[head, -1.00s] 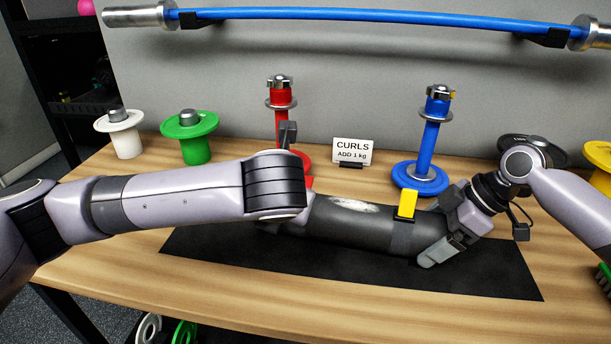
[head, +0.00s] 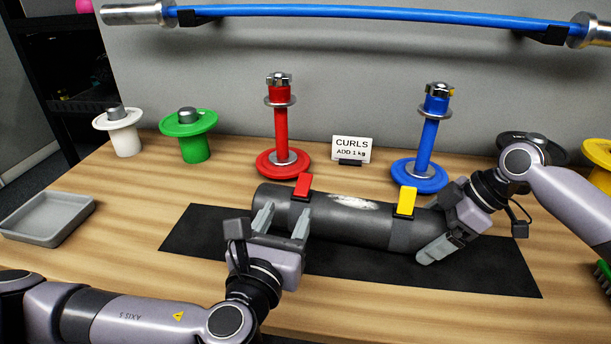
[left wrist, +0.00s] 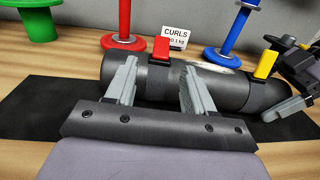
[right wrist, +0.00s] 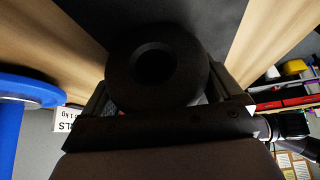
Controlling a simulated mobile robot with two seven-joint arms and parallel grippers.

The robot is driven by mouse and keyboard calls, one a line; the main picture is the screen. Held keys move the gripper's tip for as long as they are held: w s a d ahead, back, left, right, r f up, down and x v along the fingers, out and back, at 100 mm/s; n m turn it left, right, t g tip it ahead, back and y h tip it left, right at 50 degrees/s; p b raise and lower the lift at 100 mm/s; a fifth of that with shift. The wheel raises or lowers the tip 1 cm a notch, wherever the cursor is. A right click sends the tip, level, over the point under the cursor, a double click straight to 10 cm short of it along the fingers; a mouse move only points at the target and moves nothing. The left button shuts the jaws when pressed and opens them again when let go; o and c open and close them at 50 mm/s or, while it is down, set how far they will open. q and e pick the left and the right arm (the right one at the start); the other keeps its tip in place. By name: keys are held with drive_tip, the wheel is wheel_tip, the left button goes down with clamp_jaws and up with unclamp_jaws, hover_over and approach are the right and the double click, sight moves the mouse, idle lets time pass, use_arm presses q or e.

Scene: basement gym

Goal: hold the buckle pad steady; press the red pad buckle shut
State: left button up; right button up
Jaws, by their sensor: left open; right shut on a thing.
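The dark grey cylindrical pad (head: 345,225) lies on the black mat. Its red buckle (head: 303,186) sticks up near the left end, lever raised; it also shows in the left wrist view (left wrist: 161,49). A yellow buckle (head: 406,201) stands up near the right end. My left gripper (head: 283,219) is open and empty in front of the pad, its fingers pointing at it just below the red buckle. I cannot tell whether the fingertips touch the pad. My right gripper (head: 434,226) is shut on the pad's right end; the right wrist view shows the round end (right wrist: 155,75) between its fingers.
Behind the pad stand a red post (head: 281,130), a blue post (head: 428,140) and a CURLS sign (head: 352,149). Green (head: 188,123) and white (head: 118,118) spools stand at the back left. A grey tray (head: 48,220) sits at left. The black mat's (head: 195,240) left part is clear.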

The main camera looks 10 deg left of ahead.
sight(305, 178)
use_arm(q)
drive_tip(key=w, duration=0.4)
drive_tip(key=w+d, duration=0.1)
drive_tip(key=w, duration=0.6)
drive_tip(key=shift+w+d+r, duration=0.1)
drive_tip(key=shift+w+d, duration=0.1)
drive_tip(key=shift+w, duration=0.2)
